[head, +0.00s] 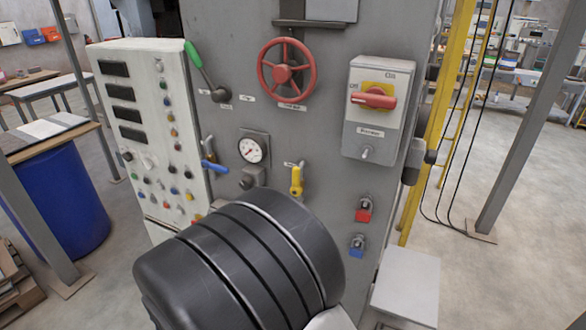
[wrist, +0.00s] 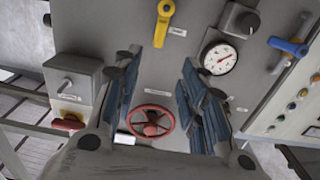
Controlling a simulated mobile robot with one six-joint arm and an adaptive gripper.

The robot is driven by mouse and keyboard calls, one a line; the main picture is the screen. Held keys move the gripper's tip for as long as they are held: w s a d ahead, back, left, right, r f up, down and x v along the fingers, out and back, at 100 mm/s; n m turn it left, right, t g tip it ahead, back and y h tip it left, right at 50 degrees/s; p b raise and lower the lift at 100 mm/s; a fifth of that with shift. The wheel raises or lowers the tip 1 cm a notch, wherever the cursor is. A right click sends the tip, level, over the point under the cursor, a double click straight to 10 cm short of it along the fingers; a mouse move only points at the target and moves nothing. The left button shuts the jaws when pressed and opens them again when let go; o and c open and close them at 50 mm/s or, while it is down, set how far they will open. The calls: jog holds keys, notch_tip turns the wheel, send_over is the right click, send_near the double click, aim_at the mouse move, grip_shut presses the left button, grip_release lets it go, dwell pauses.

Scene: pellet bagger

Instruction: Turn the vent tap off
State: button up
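A yellow-handled tap (head: 296,181) sits low on the grey machine panel, its handle upright along the panel. It also shows at the top of the wrist view (wrist: 163,22). A blue-handled tap (head: 214,166) lies to its left, its lever roughly crosswise; it also shows in the wrist view (wrist: 288,47). The small labels are too blurred to tell which tap is the vent. My gripper (wrist: 160,62) is open and empty, its two fingers spread apart and facing the panel. The yellow tap is beyond the fingertips, apart from them. My gripper is hidden in the head view.
A red handwheel (head: 286,70) and green lever (head: 203,68) are above. A pressure gauge (head: 252,150) is beside the yellow tap. A red rotary switch (head: 373,98) and padlocks (head: 363,210) are at right. A control cabinet (head: 150,110) stands left. My dark arm covers the lower middle.

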aim_at(295, 175)
jog(key=b+x, duration=0.1)
jog(key=x, duration=1.5)
jog(key=shift+w+d, duration=0.15)
jog(key=shift+w, duration=0.15)
grip_shut()
